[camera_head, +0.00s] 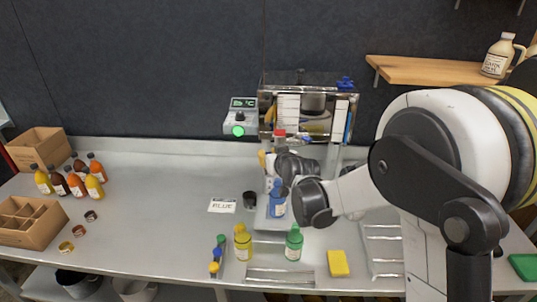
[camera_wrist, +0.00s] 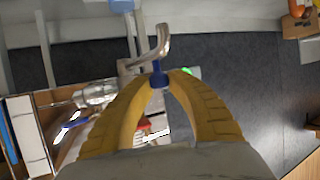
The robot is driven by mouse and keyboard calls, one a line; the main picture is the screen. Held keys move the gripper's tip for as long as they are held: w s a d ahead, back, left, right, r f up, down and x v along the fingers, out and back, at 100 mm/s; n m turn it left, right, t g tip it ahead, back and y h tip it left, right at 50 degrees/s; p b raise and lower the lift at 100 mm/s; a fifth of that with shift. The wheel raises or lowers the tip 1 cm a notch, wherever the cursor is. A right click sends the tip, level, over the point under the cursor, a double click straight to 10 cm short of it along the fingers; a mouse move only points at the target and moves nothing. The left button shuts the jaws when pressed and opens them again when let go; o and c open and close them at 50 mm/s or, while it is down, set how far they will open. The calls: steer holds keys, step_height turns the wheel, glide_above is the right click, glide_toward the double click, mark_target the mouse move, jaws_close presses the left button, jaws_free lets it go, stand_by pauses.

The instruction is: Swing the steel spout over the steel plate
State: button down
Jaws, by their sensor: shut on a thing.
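In the wrist view, the yellow fingers of my gripper (camera_wrist: 160,79) are closed around a small blue knob (camera_wrist: 158,83). A curved steel spout (camera_wrist: 163,40) runs directly beyond the fingertips, and the knob appears to be on it. In the head view, my dark wrist hides most of the spout area in front of the evaporator (camera_head: 308,105). A blue bottle (camera_head: 277,205) stands below my wrist. A flat steel surface, perhaps the steel plate (camera_head: 262,222), shows around the bottle's base. I cannot tell whether the spout's end is above it.
A yellow bottle (camera_head: 243,243), a green bottle (camera_head: 294,245) and a yellow sponge (camera_head: 338,263) stand near the front edge. The left-middle counter (camera_head: 150,200) is clear.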

steer(key=d+n+g+y, duration=0.1)
steer(key=n+y, duration=0.1)
steer(key=d+n+g+y, duration=0.2)
steer(key=shift+s+d+n+y, duration=0.2)
steer(key=shift+s+n+y, duration=0.1)
steer(key=shift+s, duration=0.1)
steer(key=c, duration=1.3)
jaws_free()
steer(key=shift+o, duration=0.2)
steer(key=shift+d, duration=0.1)
steer(key=v, duration=1.2)
